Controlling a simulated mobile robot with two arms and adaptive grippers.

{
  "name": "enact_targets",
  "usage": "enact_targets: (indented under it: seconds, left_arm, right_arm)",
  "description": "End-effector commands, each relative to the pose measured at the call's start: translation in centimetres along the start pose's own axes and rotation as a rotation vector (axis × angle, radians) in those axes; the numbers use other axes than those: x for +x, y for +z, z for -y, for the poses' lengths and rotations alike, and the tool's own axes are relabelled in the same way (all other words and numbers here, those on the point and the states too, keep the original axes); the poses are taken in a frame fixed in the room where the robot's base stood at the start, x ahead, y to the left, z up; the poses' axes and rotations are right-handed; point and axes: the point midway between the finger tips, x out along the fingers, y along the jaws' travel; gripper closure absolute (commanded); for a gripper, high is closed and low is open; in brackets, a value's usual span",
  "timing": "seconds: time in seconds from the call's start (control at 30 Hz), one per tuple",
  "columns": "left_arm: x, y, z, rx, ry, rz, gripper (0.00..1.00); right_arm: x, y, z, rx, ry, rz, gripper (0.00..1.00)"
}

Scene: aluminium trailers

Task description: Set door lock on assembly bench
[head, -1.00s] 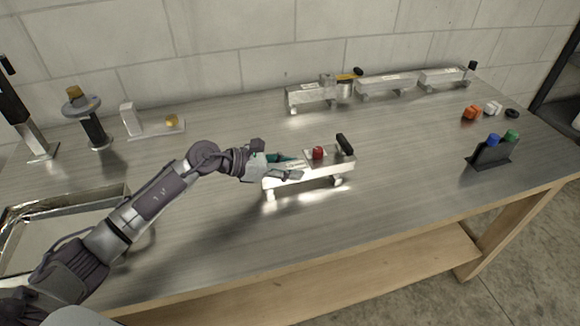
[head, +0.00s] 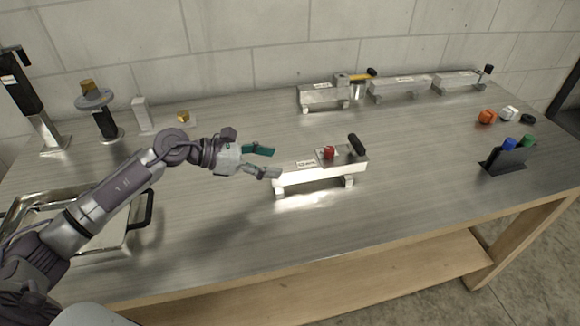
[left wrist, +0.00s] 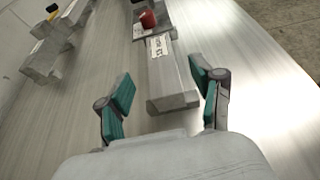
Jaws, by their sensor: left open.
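A silver aluminium trailer (head: 315,175) on small feet stands on the steel-topped bench (head: 235,215). It carries a label, a red cylinder (head: 328,153) and an upright black handle (head: 356,145). My left gripper (head: 262,161) is open and empty just left of the trailer's near-left end. In the left wrist view, my open fingers (left wrist: 163,98) are spread on either side of the trailer's end (left wrist: 172,102), apart from it. The red cylinder (left wrist: 147,18) shows farther along its top. I cannot tell which part is the door lock. My right gripper is out of view.
More trailers (head: 398,88) line the back. A black holder (head: 505,158) with blue and green items stands right, near orange and white pieces (head: 487,117). A metal tray (head: 135,237) and upright tools (head: 105,120) are left. The front middle is clear.

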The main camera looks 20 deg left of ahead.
Motion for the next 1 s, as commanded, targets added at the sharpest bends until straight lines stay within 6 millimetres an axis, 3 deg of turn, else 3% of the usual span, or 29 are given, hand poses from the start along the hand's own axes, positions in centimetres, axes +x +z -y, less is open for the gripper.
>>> enact_targets:
  seconds: [0.1,0.3,1.0]
  left_arm:
    - [-2.0,-0.3,0.0,0.001,0.001,-0.003,0.34]
    - [-3.7,0.0,0.1,0.001,-0.001,0.000,0.34]
    - [-3.9,0.1,0.1,0.001,-0.001,0.001,0.34]
  right_arm:
    - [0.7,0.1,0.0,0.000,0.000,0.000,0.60]
    - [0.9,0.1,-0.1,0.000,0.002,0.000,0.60]
    - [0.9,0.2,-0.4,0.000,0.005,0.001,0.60]
